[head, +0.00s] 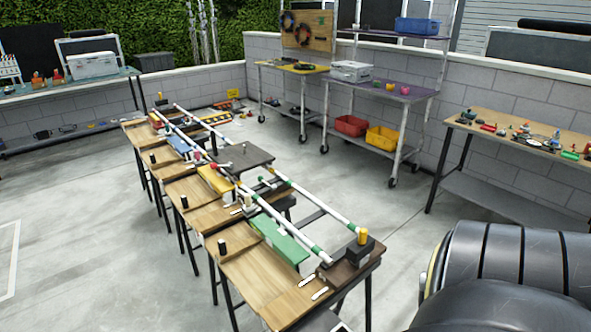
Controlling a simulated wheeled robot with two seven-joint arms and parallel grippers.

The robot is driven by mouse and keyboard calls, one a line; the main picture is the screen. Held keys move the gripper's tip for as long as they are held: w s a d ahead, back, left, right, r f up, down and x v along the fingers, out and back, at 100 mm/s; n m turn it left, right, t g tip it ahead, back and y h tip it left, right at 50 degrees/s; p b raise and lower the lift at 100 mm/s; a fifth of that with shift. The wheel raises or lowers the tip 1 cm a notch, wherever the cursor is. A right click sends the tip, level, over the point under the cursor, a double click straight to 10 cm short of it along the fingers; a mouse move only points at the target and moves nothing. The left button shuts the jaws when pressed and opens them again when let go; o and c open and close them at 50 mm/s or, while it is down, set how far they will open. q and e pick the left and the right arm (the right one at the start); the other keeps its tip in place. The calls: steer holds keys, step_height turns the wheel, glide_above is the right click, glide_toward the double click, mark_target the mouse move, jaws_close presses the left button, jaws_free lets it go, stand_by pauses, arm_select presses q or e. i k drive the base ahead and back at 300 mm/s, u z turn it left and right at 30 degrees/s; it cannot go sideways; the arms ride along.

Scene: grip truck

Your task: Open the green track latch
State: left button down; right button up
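A row of small wooden tables (258,285) carries a track of white tubes with green bands (318,207). A long green block (280,240) lies beside the track on the nearest table. At that table's right end, a dark brown block (350,262) carries a black piece with an upright yellow knob (363,236). I cannot tell which part is the green track latch, or whether it is open or shut. Neither of my grippers shows in the head view.
Yellow (214,180) and blue (181,146) blocks lie on the farther tables. A wheeled cart (408,93) and a cluttered workbench (485,123) stand along the wall. A large black rounded body fills the lower right. Bare concrete floor lies left of the tables.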

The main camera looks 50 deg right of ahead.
mark_target(260, 179)
steer(key=k, duration=0.4)
steer(key=z, duration=3.3)
steer(key=i, duration=4)
steer(key=u, duration=2.95)
steer(key=i, duration=2.05)
steer(key=u, duration=0.05)
